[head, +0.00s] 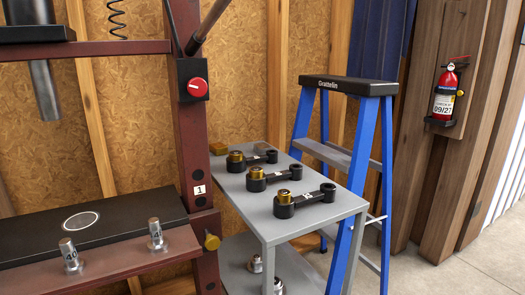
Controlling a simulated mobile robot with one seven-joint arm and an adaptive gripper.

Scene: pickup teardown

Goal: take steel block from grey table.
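The grey table (325,213) stands right of centre in the head view. Its top carries several black link-shaped parts (318,194) with brass-coloured cylinders at their left ends. I cannot make out a clearly steel block on the tabletop. Small silvery pieces (255,264) are on the lower shelf, partly cut off by the frame edge. My gripper is not in view.
A dark red press frame (196,150) stands close on the table's left, with two steel pins (156,233) on its bed. A blue stepladder (302,125) stands against the right side. A fire extinguisher (446,92) hangs farther right. Open floor (465,272) lies at lower right.

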